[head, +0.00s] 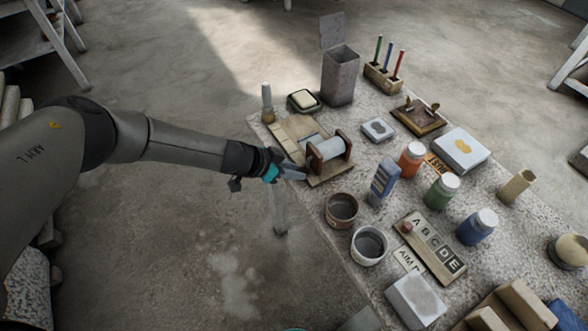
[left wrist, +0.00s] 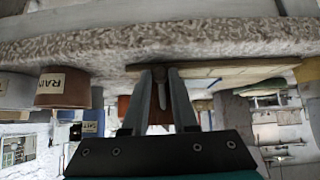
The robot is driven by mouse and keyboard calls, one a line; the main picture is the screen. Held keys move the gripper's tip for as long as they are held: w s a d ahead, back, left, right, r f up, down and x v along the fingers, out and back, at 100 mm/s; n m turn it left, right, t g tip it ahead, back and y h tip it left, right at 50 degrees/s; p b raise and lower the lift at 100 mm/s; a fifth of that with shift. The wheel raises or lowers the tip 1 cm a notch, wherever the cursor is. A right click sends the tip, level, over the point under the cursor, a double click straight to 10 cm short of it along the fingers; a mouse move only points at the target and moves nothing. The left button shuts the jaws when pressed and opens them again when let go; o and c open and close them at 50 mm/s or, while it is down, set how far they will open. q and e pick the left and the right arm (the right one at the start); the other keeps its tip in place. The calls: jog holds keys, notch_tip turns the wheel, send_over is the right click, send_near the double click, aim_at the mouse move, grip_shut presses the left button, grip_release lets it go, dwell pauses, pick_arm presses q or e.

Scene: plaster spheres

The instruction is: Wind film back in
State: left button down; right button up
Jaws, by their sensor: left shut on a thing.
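A film winder stands at the near-left edge of the stone table: a pale roll of film (head: 326,147) between brown round end flanges on a wooden board (head: 290,128). A bluish strip lies on the board beside the roll. My left gripper (head: 300,173) is at the roll's near end, just off the table edge. In the left wrist view, which is upside down, the left fingers (left wrist: 166,85) close on a small peg-like part, probably the winder's handle; its shape is mostly hidden by the fingers. My right gripper is not in view.
A brown pot (head: 341,209) and a white pot (head: 369,245) stand close to the gripper's right. A blue bottle (head: 383,181), paint jars (head: 411,159) and a letter board (head: 431,246) crowd the table. A grey bin (head: 340,77) stands behind.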

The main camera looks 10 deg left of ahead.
pick_arm(q)
jog(key=shift+t+p, duration=0.3)
jog(key=shift+p, duration=0.2)
jog(key=shift+w+a+m+y, duration=0.1)
jog(key=shift+m+y, duration=0.2)
jog(key=c, duration=0.7)
grip_release()
jog(key=p+v, duration=0.5)
jog(key=v, duration=1)
jog(key=shift+s, duration=0.25)
